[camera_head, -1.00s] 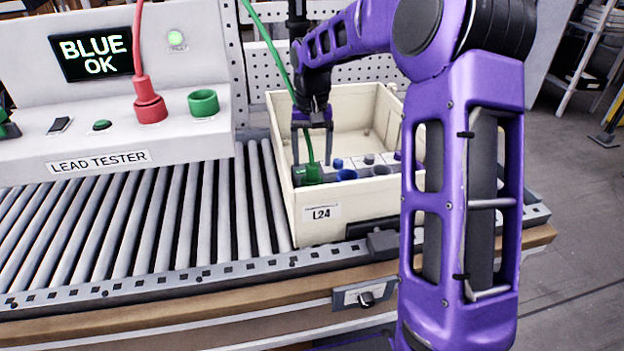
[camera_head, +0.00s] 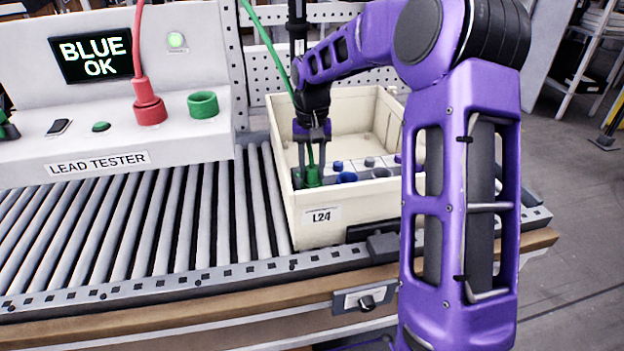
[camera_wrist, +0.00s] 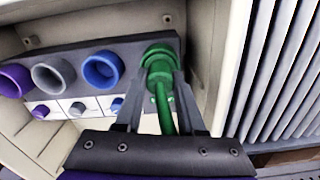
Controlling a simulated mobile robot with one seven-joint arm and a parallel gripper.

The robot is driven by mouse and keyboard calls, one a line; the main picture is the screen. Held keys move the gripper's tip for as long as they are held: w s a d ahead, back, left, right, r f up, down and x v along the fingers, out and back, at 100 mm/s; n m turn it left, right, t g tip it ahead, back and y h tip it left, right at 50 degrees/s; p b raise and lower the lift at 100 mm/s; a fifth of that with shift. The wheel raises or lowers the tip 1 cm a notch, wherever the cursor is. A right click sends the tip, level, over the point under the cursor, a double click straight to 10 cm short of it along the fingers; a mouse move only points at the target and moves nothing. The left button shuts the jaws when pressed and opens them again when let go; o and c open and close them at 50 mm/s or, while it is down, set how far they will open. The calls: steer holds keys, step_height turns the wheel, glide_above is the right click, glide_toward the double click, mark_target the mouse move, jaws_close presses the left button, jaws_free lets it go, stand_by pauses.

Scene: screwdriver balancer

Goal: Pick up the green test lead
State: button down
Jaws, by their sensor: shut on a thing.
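The green test lead (camera_head: 314,176) stands with its plug in the leftmost place of a dark socket block inside the cream bin (camera_head: 322,228) marked L24. Its green cable rises up past my arm to the top left. My gripper (camera_head: 313,171) points down into the bin and is shut on the plug. In the wrist view the green plug (camera_wrist: 160,68) sits between the two fingers of my gripper (camera_wrist: 163,85), at the end of the block (camera_wrist: 135,52). The plug's lower end is hidden in the block.
Purple, grey and blue sockets (camera_wrist: 101,69) line the block beside the plug. The lead tester (camera_head: 110,140) at left reads BLUE OK, with a red plug (camera_head: 149,105) and an empty green socket (camera_head: 203,104). The roller conveyor (camera_head: 130,220) is clear. Bin walls stand close around my gripper.

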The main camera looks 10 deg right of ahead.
mark_target(312, 167)
steer(key=shift+r, duration=0.15)
step_height(312, 167, up, 10)
steer(key=shift+f+p, duration=0.1)
steer(key=shift+p, duration=0.9)
